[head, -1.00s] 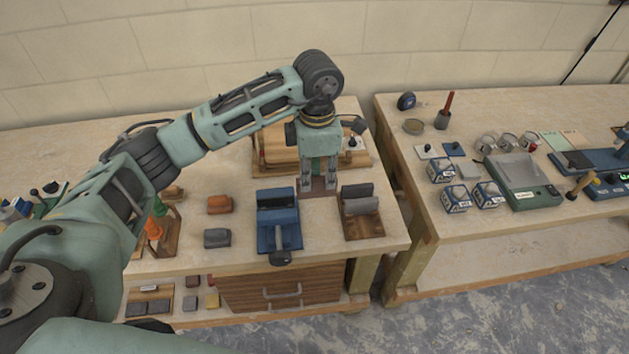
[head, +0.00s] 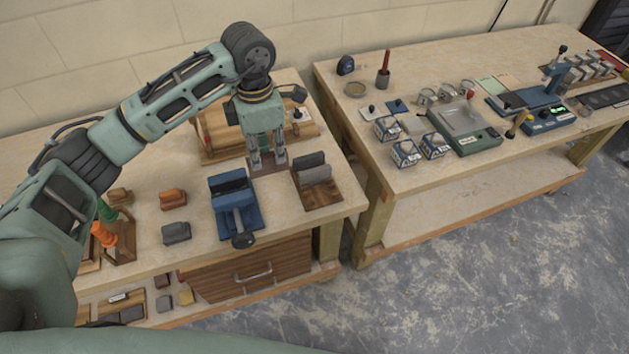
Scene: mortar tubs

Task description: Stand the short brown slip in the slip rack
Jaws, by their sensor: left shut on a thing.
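My left gripper (head: 269,164) points down over the left bench, shut, between the blue vise and a wooden base with grey blocks. A flat dark brown piece (head: 266,169) shows at its fingertips; it looks like the short brown slip, but the fingers cover part of it. I cannot tell whether it touches the bench. Just right of the gripper is the wooden base (head: 325,196), with grey blocks (head: 314,174) standing on it; it may be the slip rack. A pale wooden stand (head: 216,133) is behind the gripper, partly hidden. My right gripper is not in view.
The blue vise (head: 236,207) stands close at the left front. Orange-brown (head: 173,199) and grey (head: 176,233) blocks lie further left. A gap separates the right bench (head: 400,215), which holds patterned boxes (head: 405,153) and a green scale (head: 463,124).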

